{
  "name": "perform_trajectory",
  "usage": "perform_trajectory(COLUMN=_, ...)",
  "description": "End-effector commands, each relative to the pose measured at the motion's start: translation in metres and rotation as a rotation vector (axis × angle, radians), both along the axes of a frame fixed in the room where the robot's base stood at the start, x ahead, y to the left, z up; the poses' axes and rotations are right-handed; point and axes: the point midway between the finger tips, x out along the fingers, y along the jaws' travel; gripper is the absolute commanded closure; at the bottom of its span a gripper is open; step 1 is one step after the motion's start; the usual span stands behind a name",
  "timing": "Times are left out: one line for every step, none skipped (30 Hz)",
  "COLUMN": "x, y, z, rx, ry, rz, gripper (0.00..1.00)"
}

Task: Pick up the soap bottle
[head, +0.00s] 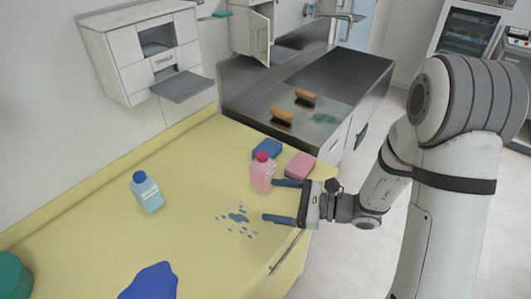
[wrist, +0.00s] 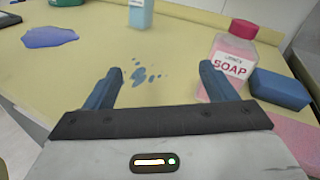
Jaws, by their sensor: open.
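The soap bottle (head: 262,174) is pink with a darker pink cap and stands upright near the right end of the yellow counter. In the wrist view the soap bottle (wrist: 230,58) is at the upper right, with its label reading SOAP. My gripper (head: 268,200) is open and empty over the counter's front edge. It also shows in the wrist view (wrist: 155,78), where the bottle is beyond and to the right of the right finger, outside the jaws. That finger overlaps the lower left of the bottle in the picture; I cannot tell whether they touch.
A blue sponge (head: 267,149) and a pink sponge (head: 300,165) lie close to the bottle. A light blue bottle (head: 147,192) stands further left. Blue spots (head: 238,216) and a blue puddle (head: 150,282) mark the counter (head: 195,190). A metal sink (head: 345,75) is behind.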

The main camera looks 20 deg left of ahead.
Motion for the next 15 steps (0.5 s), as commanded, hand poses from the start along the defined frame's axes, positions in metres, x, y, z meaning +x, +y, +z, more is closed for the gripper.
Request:
perform_trajectory(x=0.014, y=0.002, z=0.007, rx=0.037, ry=0.055, rz=-0.075, gripper=0.22)
perform_trajectory(x=0.022, y=0.003, z=0.006, rx=0.058, ry=0.078, rz=-0.118, gripper=0.22)
perform_trajectory(x=0.031, y=0.002, z=0.004, rx=0.082, ry=0.104, rz=-0.171, gripper=0.22)
perform_trajectory(x=0.038, y=0.002, z=0.002, rx=0.095, ry=0.121, rz=-0.207, gripper=0.22)
perform_trajectory(x=0.043, y=0.001, z=0.000, rx=0.108, ry=0.136, rz=-0.239, gripper=0.22)
perform_trajectory(x=0.050, y=0.000, z=-0.002, rx=0.121, ry=0.151, rz=-0.276, gripper=0.22)
perform_trajectory(x=0.054, y=-0.001, z=-0.004, rx=0.128, ry=0.161, rz=-0.300, gripper=0.22)
perform_trajectory(x=0.057, y=-0.002, z=-0.005, rx=0.136, ry=0.168, rz=-0.321, gripper=0.22)
perform_trajectory(x=0.061, y=-0.003, z=-0.007, rx=0.143, ry=0.177, rz=-0.343, gripper=0.22)
perform_trajectory(x=0.063, y=-0.003, z=-0.008, rx=0.147, ry=0.180, rz=-0.357, gripper=0.22)
perform_trajectory(x=0.065, y=-0.003, z=-0.009, rx=0.150, ry=0.183, rz=-0.366, gripper=0.22)
perform_trajectory(x=0.068, y=-0.002, z=-0.010, rx=0.152, ry=0.186, rz=-0.374, gripper=0.22)
perform_trajectory(x=0.069, y=0.000, z=-0.011, rx=0.154, ry=0.186, rz=-0.379, gripper=0.22)
perform_trajectory(x=0.071, y=0.003, z=-0.011, rx=0.154, ry=0.186, rz=-0.380, gripper=0.22)
perform_trajectory(x=0.072, y=0.007, z=-0.010, rx=0.154, ry=0.186, rz=-0.381, gripper=0.22)
